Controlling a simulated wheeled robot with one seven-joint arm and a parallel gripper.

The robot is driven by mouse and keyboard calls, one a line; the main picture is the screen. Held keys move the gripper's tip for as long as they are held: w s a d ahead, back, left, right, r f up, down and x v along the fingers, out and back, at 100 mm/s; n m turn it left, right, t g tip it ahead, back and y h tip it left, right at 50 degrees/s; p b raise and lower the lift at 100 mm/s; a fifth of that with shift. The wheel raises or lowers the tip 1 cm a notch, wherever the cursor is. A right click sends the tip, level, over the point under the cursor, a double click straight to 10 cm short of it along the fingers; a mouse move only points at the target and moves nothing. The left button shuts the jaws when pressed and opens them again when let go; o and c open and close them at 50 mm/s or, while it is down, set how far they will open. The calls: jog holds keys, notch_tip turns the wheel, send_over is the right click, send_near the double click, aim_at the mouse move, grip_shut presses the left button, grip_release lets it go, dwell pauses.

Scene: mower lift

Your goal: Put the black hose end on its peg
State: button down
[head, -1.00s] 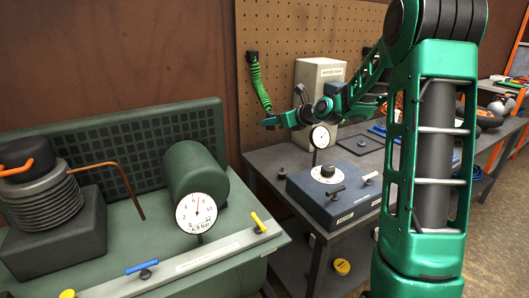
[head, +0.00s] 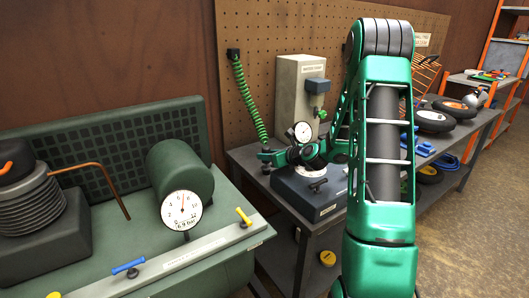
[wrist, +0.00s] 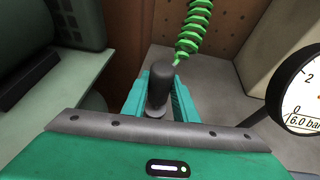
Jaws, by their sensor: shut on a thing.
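My gripper (head: 266,157) is low over the near left end of the grey bench. In the wrist view its teal fingers (wrist: 158,92) are closed around the upright black hose end (wrist: 160,78). A bright green coiled hose (head: 250,95) runs from a black mount (head: 233,53) high on the pegboard down to my gripper. The coil also shows in the wrist view (wrist: 193,28), just beyond the hose end.
A blue-grey box with a gauge (head: 302,131) stands on the bench beside my gripper, and the gauge is close on the right in the wrist view. A tall grey box (head: 299,90) stands behind. The green compressor table (head: 120,272) is at the left.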

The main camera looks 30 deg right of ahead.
jog(key=shift+f, duration=0.65)
jog(key=shift+s, duration=0.15)
dwell(0.4)
jog(key=shift+f, duration=0.1)
dwell(0.8)
jog(key=shift+r, duration=0.85)
jog(key=shift+f, duration=0.85)
dwell(0.9)
jog(key=shift+r, duration=0.85)
jog(key=shift+f, duration=0.8)
dwell(0.8)
jog(key=c, duration=1.7)
grip_release()
